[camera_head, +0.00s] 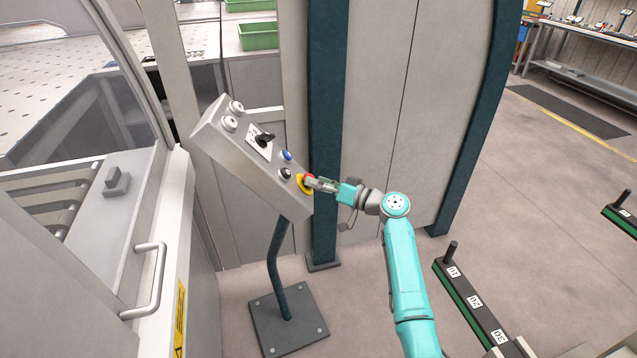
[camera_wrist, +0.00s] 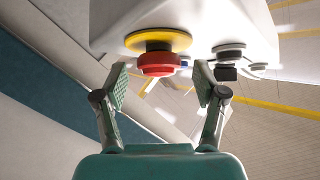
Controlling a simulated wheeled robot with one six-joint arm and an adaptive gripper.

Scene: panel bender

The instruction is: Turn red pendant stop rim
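The red stop button (camera_wrist: 160,64) sits on a yellow disc (camera_wrist: 158,40) at the lower end of the tilted grey pendant box. In the head view the red button (camera_head: 308,178) and yellow disc (camera_head: 301,184) show at the box's right edge, partly covered by my gripper. My gripper (camera_wrist: 158,80) is open in the wrist view, one finger on each side below the red button. The fingertips are close to the button's rim; I see no clear contact. The pendant box (camera_head: 243,160) stands on a dark bent post.
A black button (camera_head: 285,173), a blue button (camera_head: 286,155), a black selector (camera_head: 265,139) and white buttons (camera_head: 230,123) share the panel. A grey cabinet (camera_head: 380,110) stands behind my arm. The machine door handle (camera_head: 152,280) is at lower left.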

